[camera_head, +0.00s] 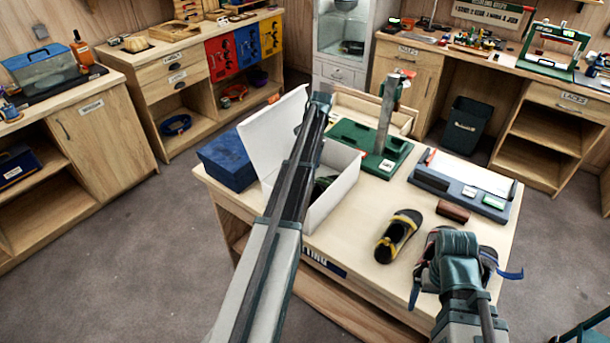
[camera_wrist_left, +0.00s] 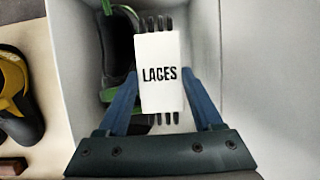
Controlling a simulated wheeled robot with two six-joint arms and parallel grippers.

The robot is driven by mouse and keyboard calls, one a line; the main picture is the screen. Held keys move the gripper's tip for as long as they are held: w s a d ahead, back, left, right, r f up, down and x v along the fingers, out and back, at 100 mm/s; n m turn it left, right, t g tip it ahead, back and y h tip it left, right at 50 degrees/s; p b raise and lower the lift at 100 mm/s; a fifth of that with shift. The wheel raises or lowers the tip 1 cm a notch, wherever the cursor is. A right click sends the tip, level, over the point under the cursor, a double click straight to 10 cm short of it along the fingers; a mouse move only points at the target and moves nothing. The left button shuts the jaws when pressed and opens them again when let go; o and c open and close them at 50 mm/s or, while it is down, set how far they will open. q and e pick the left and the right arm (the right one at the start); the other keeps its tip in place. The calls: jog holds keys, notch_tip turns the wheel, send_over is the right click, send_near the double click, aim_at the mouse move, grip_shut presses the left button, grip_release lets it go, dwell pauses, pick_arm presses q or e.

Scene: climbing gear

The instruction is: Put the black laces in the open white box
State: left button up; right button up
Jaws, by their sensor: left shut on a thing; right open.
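The black laces (camera_wrist_left: 160,72) are wrapped in a white label reading "LACES", with dark lace ends showing at both ends. My left gripper (camera_wrist_left: 160,92) is shut on them, one blue finger on each side. In the left wrist view they are above the white box (camera_wrist_left: 240,60); the height is unclear. In the head view the white box (camera_head: 337,194) stands on the table, lid raised, and my left arm hides part of it and the laces. A dark shoe with green parts (camera_wrist_left: 118,48) lies inside. My right gripper (camera_head: 462,282) is open at the table's front right.
A yellow-black shoe (camera_head: 398,236) lies right of the box; another shoe is partly hidden behind my right gripper. A blue box (camera_head: 228,160) is left of the white box. A green-based stand (camera_head: 372,150), a brown block (camera_head: 453,212) and a grey tray (camera_head: 430,178) crowd the table.

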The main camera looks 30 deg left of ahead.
pick_arm(q)
jog(key=shift+f, duration=0.7)
pick_arm(e)
jog(key=shift+f, duration=0.7)
pick_arm(q)
jog(key=shift+s+f+b, duration=0.1)
jog(key=shift+f+b, duration=0.45)
jog(key=shift+b, duration=0.3)
jog(key=o, duration=1.3)
pick_arm(e)
jog(key=shift+s+f, duration=0.1)
jog(key=shift+f, duration=0.5)
pick_arm(q)
jog(key=shift+d, duration=0.1)
pick_arm(e)
jog(key=shift+r, duration=0.1)
pick_arm(q)
jog(key=shift+p+v, duration=0.8)
jog(key=shift+p, duration=0.1)
jog(key=p+v, duration=1)
jog(key=v, duration=0.1)
jog(key=shift+r+p, duration=0.35)
pick_arm(e)
notch_tip(320, 180, up, 12)
